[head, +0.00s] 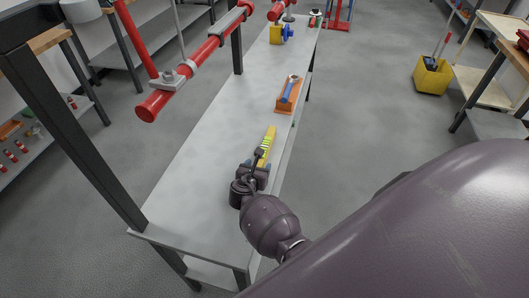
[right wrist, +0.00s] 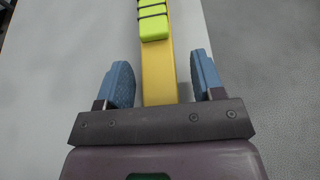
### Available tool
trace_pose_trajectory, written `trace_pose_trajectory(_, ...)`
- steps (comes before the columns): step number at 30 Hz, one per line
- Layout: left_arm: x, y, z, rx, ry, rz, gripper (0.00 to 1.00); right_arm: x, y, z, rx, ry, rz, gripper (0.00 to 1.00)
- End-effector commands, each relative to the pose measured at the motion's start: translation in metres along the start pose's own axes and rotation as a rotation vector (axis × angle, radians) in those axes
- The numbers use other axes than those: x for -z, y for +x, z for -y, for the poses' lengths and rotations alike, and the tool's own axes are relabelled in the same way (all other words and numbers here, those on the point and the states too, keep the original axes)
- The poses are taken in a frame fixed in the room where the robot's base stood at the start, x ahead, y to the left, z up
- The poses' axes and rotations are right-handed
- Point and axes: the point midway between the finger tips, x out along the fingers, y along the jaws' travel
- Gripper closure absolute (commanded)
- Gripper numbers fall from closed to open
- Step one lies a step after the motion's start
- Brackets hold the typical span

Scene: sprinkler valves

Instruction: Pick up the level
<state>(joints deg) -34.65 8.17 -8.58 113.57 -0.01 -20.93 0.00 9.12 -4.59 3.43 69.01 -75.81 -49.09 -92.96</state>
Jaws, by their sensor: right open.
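The level is a long yellow bar with a bright yellow-green section; it lies on the grey bench in the head view (head: 269,138). In the right wrist view the level (right wrist: 159,75) runs upright through the middle of the picture. My right gripper (head: 259,167) is over the near end of the level, and that end is partly hidden by it. In the right wrist view the gripper's blue fingers (right wrist: 160,82) are apart, one on each side of the yellow bar, with a gap on both sides. My left gripper is not in view.
The long grey bench (head: 205,170) has bare room left of the level. An orange tray (head: 286,104) with a blue-handled tool sits farther along. A red pipe (head: 190,68) hangs above the bench's left side. A yellow bucket (head: 431,78) stands on the floor at right.

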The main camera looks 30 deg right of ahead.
Motion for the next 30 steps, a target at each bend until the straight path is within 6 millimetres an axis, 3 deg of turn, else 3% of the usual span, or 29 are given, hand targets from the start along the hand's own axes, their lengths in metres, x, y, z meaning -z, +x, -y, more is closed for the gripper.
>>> trace_pose_trajectory(4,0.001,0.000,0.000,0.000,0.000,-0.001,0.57,0.000,0.000,0.000,0.000,0.000,0.000,0.41)
trace_pose_trajectory(15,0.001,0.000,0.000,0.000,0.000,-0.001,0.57,0.000,0.000,0.000,0.000,0.000,0.000,0.98)
trace_pose_trajectory(25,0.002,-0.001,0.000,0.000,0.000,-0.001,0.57,-0.004,-0.002,0.000,-0.001,0.001,0.002,1.00)
trace_pose_trajectory(30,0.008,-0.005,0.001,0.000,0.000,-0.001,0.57,-0.024,-0.010,0.000,-0.001,0.002,0.003,1.00)
